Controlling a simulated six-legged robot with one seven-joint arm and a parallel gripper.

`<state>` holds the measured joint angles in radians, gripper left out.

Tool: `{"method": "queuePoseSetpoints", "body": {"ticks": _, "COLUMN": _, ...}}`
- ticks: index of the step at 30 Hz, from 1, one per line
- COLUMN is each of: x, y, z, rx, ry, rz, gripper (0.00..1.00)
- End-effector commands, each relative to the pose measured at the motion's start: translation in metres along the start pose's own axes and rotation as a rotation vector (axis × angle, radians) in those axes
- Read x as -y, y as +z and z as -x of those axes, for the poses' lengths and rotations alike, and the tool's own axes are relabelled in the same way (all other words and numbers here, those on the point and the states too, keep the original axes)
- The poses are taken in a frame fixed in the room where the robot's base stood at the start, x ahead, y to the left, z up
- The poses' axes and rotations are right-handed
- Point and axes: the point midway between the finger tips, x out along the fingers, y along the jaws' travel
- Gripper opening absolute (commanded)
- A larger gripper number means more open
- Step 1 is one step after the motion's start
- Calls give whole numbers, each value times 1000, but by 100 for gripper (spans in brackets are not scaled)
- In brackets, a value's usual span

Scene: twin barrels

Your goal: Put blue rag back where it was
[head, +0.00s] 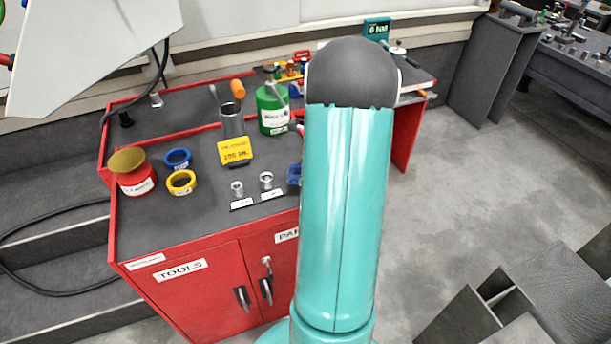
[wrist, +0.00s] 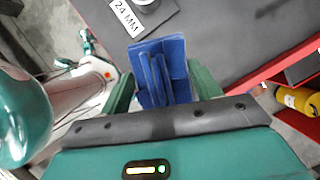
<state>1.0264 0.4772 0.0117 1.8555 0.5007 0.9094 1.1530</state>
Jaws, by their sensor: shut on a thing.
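My gripper (wrist: 162,88) is shut on the blue rag (wrist: 158,62), which sits folded between its two green fingers in the wrist view. The rag is at the edge of the dark cabinet top (wrist: 225,35), close to a label reading 24 MM (wrist: 128,16). I cannot tell whether it touches the top. In the head view only a small part of the blue rag (head: 294,174) shows at the left side of my teal arm, by the two metal nuts. My arm hides the gripper and the rest of the rag there.
The red cabinet (head: 205,297) carries a red tin (head: 136,177), a blue ring (head: 178,158), a yellow ring (head: 182,182), a yellow sign (head: 235,150), a metal cup (head: 231,122) and a green can (head: 271,112). Two nuts (head: 266,181) with labels stand near the front. Open floor (head: 450,190) lies right.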

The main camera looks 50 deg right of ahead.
Motion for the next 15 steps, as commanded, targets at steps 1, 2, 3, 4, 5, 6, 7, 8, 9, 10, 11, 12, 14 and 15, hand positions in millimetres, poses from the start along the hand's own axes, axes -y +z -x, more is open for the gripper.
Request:
{"method": "queuePoseSetpoints", "body": {"ticks": 1, "x": 4, "y": -2, "z": -4, "rx": 0, "ry": 0, "rz": 0, "gripper": 42}}
{"method": "queuePoseSetpoints", "body": {"ticks": 2, "x": 6, "y": -3, "z": -6, "rx": 0, "ry": 0, "rz": 0, "gripper": 42}}
{"method": "queuePoseSetpoints", "body": {"ticks": 3, "x": 7, "y": -4, "z": -8, "rx": 0, "ry": 0, "rz": 0, "gripper": 42}}
{"method": "queuePoseSetpoints", "body": {"ticks": 4, "x": 9, "y": -5, "z": -9, "rx": 0, "ry": 0, "rz": 0, "gripper": 42}}
{"method": "queuePoseSetpoints", "body": {"ticks": 5, "x": 10, "y": -6, "z": -10, "rx": 1, "ry": 0, "rz": 0, "gripper": 42}}
{"method": "queuePoseSetpoints", "body": {"ticks": 6, "x": 13, "y": -8, "z": -13, "rx": 1, "ry": 0, "rz": 0, "gripper": 42}}
{"method": "queuePoseSetpoints", "body": {"ticks": 7, "x": 14, "y": -9, "z": -16, "rx": 1, "ry": 1, "rz": -1, "gripper": 42}}
{"method": "queuePoseSetpoints", "body": {"ticks": 8, "x": 13, "y": -11, "z": -21, "rx": 1, "ry": 3, "rz": -1, "gripper": 42}}
{"method": "queuePoseSetpoints", "body": {"ticks": 9, "x": 13, "y": -13, "z": -26, "rx": 1, "ry": 2, "rz": -2, "gripper": 42}}
{"method": "queuePoseSetpoints", "body": {"ticks": 10, "x": 13, "y": -15, "z": -31, "rx": 1, "ry": 3, "rz": -2, "gripper": 42}}
{"method": "queuePoseSetpoints", "body": {"ticks": 11, "x": 13, "y": -17, "z": -35, "rx": 1, "ry": 3, "rz": -2, "gripper": 42}}
{"method": "queuePoseSetpoints", "body": {"ticks": 12, "x": 13, "y": -18, "z": -38, "rx": 1, "ry": 2, "rz": -1, "gripper": 42}}
{"method": "queuePoseSetpoints", "body": {"ticks": 14, "x": 14, "y": -19, "z": -41, "rx": 0, "ry": 0, "rz": 1, "gripper": 42}}
{"method": "queuePoseSetpoints", "body": {"ticks": 15, "x": 14, "y": -19, "z": -41, "rx": 0, "ry": -1, "rz": 1, "gripper": 42}}
